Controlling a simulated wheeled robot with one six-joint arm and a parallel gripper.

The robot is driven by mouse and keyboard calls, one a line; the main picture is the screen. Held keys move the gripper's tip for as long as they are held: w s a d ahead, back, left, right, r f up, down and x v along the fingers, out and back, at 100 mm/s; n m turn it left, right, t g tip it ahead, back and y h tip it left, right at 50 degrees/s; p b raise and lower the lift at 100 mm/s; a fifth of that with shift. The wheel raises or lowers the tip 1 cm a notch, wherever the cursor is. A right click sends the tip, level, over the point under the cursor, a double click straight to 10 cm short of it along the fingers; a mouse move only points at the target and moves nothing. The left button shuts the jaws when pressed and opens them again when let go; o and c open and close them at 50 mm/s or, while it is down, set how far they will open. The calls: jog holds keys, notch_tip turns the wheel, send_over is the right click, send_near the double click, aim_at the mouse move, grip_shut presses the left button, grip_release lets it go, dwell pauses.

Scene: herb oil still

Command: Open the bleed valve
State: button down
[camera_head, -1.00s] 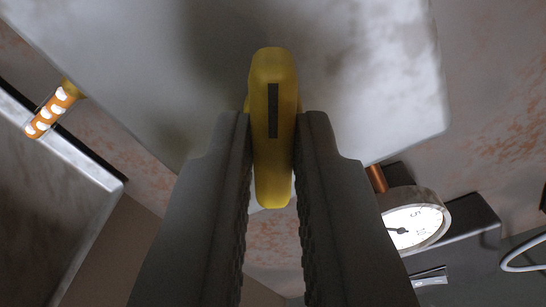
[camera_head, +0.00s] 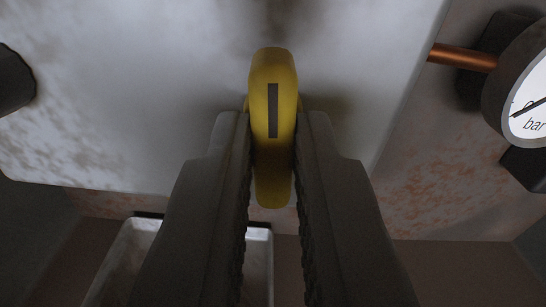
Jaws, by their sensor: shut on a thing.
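The bleed valve's yellow handle (camera_head: 272,90) stands out from a pale, stained metal panel in the middle of the view. It is a rounded bar with a dark slot along its face. My gripper (camera_head: 273,130) is shut on the handle, one dark finger on each side. The handle lies lengthwise between the fingers and its far end shows beyond the fingertips. The valve body behind the handle is hidden.
A round pressure gauge (camera_head: 525,95) marked "bar" sits at the right on a copper pipe (camera_head: 462,57). A dark knob (camera_head: 12,80) is at the left edge. A pale metal tray (camera_head: 125,255) shows below, partly behind my fingers.

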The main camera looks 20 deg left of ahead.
jog(key=shift+m, duration=0.9)
jog(key=c, duration=1.5)
grip_release()
jog(key=shift+o, duration=0.2)
jog(key=shift+s+d, duration=0.1)
jog(key=v, duration=1.7)
jog(key=shift+s, duration=0.1)
